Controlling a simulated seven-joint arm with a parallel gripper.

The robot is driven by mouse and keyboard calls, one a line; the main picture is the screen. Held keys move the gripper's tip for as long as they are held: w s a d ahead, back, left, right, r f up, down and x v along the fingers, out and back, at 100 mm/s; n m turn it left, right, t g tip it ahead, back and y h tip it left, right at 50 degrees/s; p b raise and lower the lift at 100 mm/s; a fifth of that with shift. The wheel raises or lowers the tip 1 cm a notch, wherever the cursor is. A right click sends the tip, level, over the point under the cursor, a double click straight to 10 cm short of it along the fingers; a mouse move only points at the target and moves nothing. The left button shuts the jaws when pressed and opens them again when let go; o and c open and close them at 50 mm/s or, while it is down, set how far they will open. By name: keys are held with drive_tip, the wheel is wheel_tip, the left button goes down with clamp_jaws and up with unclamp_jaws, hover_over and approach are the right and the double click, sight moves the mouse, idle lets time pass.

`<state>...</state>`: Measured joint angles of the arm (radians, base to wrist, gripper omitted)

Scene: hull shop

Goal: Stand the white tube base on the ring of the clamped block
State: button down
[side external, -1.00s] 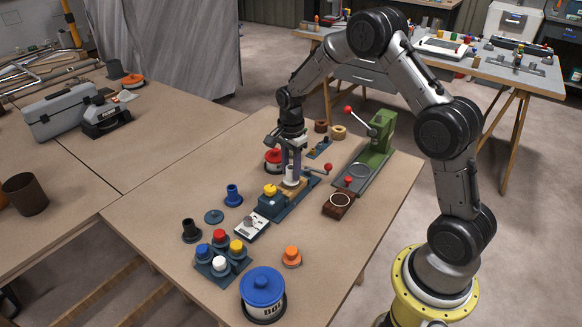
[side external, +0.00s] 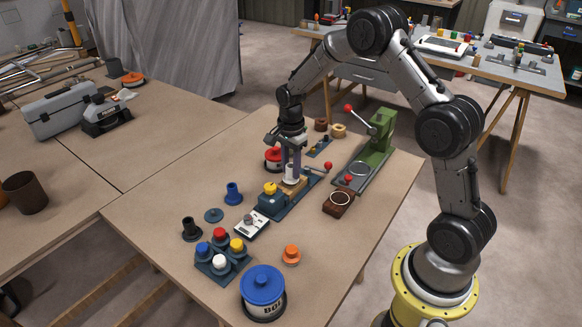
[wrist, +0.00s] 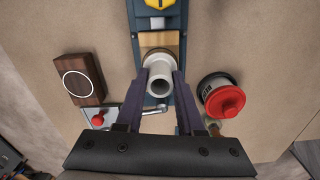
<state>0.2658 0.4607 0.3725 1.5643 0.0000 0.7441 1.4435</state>
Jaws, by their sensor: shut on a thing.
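The white tube base (wrist: 158,86) is held between the two purple fingers of my gripper (wrist: 160,90) in the wrist view. In the side view my gripper (side external: 291,168) is shut on the upright tube base (side external: 290,174), at the clamped block. The light wooden block (side external: 297,186) sits in the blue-grey vise (side external: 271,206); it also shows behind the tube in the wrist view (wrist: 174,40). The tube and fingers hide the block's ring. I cannot tell whether the tube's lower end touches it.
The vise has a yellow knob (side external: 270,187) and a red-ended handle (side external: 328,166). A red-lidded tin (wrist: 226,101) stands close to my gripper. A dark brown block with a white ring (side external: 339,201) and a green press (side external: 376,140) stand to the right.

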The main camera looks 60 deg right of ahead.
drive_tip(key=shift+f, duration=0.55)
drive_tip(key=c, duration=0.8)
unclamp_jaws()
wheel_tip(320, 180, up, 11)
idle(0.7)
drive_tip(key=shift+a, duration=0.1)
